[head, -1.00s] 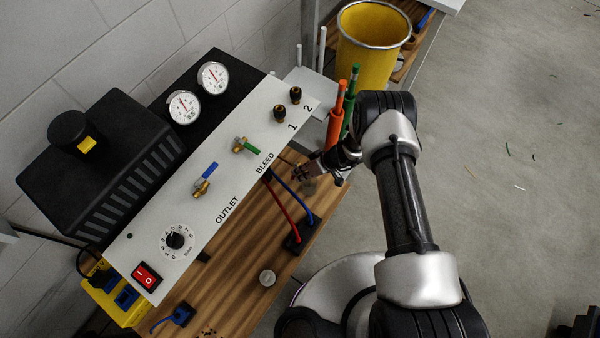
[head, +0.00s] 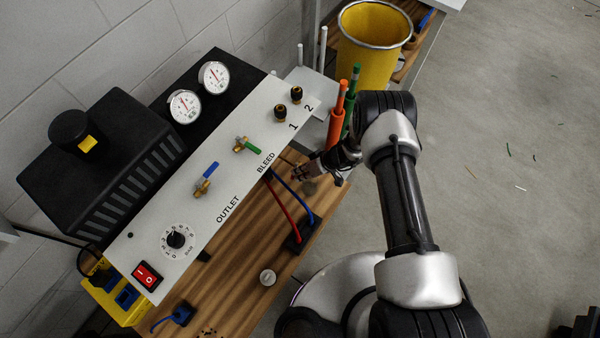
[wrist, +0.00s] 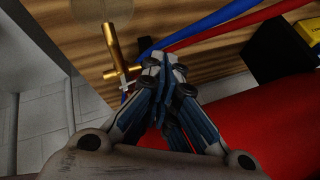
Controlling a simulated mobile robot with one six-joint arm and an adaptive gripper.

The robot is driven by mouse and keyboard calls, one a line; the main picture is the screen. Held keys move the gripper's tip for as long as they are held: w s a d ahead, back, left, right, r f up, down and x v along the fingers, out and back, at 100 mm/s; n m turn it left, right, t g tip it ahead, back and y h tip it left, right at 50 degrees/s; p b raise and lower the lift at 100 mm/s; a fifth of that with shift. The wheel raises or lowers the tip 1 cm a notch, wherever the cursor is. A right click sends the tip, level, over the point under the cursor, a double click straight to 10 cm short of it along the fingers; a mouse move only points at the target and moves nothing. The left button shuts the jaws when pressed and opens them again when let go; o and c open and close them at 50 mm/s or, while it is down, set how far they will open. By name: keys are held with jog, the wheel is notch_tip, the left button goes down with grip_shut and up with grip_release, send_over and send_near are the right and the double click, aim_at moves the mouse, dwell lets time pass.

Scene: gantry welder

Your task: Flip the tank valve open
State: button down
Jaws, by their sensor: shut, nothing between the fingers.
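In the wrist view, a brass fitting (wrist: 119,62) with a short side branch stands beside a large red rounded body (wrist: 265,120) that looks like a tank. A small pale piece near the branch may be the tank valve's lever; my fingers partly hide that area. My gripper (wrist: 160,64) is shut and empty, its fingertips just right of the brass fitting in the picture. Whether they touch it I cannot tell. In the head view my gripper (head: 298,172) is low at the bench edge beside the panel; the tank and brass fitting are not visible there.
The white panel (head: 150,235) carries a blue-lever outlet valve (head: 206,178) and a green-lever bleed valve (head: 246,146). A blue hose (wrist: 205,30) and a red hose (wrist: 235,28) run close past my fingers. Orange and green handles (head: 337,112) stand near my wrist.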

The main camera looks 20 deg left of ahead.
jog(key=shift+s+a, duration=0.1)
dwell(0.3)
jog(key=shift+w+a+b, duration=0.35)
jog(key=shift+w+b, duration=0.45)
jog(key=shift+b, duration=0.1)
